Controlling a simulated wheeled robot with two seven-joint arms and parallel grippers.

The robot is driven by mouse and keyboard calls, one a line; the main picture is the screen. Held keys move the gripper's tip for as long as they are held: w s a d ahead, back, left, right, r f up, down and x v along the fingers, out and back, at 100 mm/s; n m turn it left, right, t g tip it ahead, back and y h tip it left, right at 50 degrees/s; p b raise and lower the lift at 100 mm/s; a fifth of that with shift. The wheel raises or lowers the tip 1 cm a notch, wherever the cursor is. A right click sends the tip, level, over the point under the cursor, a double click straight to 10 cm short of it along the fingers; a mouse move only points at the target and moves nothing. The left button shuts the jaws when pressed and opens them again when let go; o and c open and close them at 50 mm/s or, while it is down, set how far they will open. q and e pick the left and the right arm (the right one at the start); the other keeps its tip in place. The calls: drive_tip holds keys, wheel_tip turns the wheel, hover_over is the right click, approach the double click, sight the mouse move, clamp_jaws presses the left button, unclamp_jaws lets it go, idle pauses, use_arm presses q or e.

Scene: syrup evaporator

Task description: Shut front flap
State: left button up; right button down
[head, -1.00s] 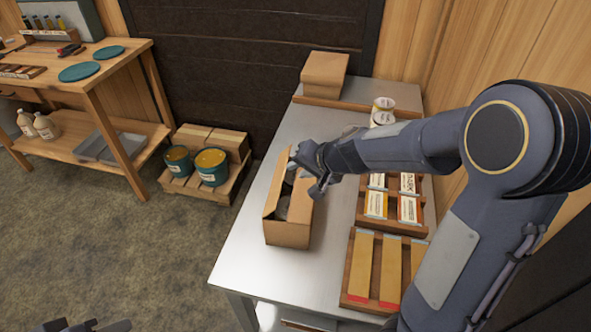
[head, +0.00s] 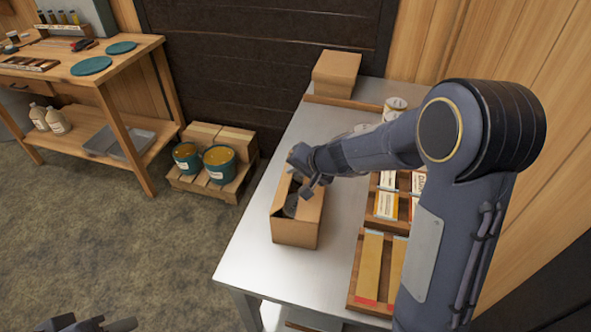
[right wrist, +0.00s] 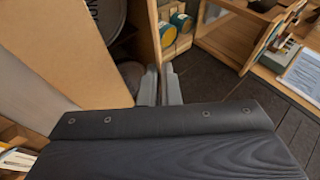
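An open cardboard box (head: 296,232) stands on the steel table, with dark contents showing inside. A narrow flap stands up along its left side, and cardboard rises on its right side. The near wall is plain, and I cannot tell a separate front flap there. My right gripper (head: 312,186) is over the box's far part and hides it. My left gripper (head: 95,325) barely shows at the bottom edge.
The steel table (head: 250,262) has free room left of the box. Wooden trays (head: 367,285) of packets stand to its right, white tubs (head: 395,105) behind. A closed carton (head: 336,72) is at the back. Paint cans (head: 219,163) stand on a floor pallet.

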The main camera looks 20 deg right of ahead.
drive_tip(key=f+t+y+b, duration=0.1)
drive_tip(key=b, duration=0.7)
drive_tip(key=s+d+f+m+t+y+b, duration=0.1)
drive_tip(key=y+b, duration=0.1)
drive_tip(key=b, duration=0.6)
drive_tip(key=shift+d, duration=0.2)
drive_tip(key=shift+w, duration=0.1)
drive_tip(key=c, duration=1.6)
unclamp_jaws()
drive_tip(key=shift+c, duration=0.2)
